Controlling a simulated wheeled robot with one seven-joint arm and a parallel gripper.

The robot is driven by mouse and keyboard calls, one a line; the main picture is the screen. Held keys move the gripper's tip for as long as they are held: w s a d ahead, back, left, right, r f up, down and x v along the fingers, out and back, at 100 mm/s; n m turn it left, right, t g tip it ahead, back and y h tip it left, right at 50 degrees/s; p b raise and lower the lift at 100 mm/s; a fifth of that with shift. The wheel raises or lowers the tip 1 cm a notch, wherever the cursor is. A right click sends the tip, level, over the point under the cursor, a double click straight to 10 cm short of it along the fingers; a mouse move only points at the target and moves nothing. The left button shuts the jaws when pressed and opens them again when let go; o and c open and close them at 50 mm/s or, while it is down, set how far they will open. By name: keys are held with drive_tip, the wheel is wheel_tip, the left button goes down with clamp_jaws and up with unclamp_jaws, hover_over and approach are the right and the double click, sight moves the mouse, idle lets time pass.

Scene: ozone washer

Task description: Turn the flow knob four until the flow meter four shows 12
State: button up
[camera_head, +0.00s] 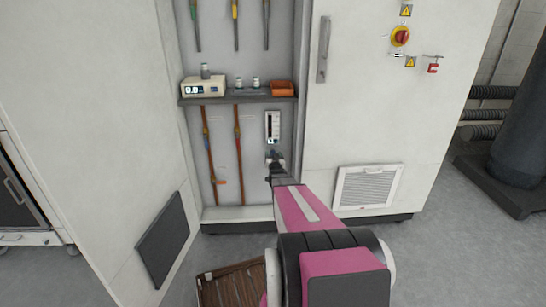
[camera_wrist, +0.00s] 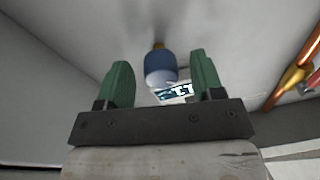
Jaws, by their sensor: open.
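The flow knob (camera_wrist: 160,69) is a blue cylinder with a pale end face on a brass stem, seen in the wrist view. My gripper (camera_wrist: 162,80) is open, with one green finger on each side of the knob in the picture. A gap shows between the knob and each finger; I cannot tell how deep the fingers reach around it. A small lit display (camera_wrist: 175,93) sits just below the knob, partly hidden, its digits not surely readable. In the head view the flow meter (camera_head: 272,126) is a white upright panel, and my gripper (camera_head: 274,165) is just below it, partly covering the knob area.
A shelf (camera_head: 238,100) above holds a white digital device (camera_head: 204,87), small bottles and an orange box (camera_head: 282,88). Copper pipes (camera_head: 239,150) run to the left. The cabinet door with a vent (camera_head: 368,187) stands on the right. A wooden crate (camera_head: 232,285) is on the floor.

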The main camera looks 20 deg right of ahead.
drive_tip(key=v, duration=1)
drive_tip(key=s+a+n+g+y, duration=0.4)
drive_tip(key=s+a+g, duration=1.4)
drive_tip(key=s, duration=0.5)
drive_tip(key=a+r+n, duration=0.1)
drive_tip(key=a, duration=0.1)
drive_tip(key=shift+a+y, duration=0.3)
drive_tip(key=shift+a, duration=0.1)
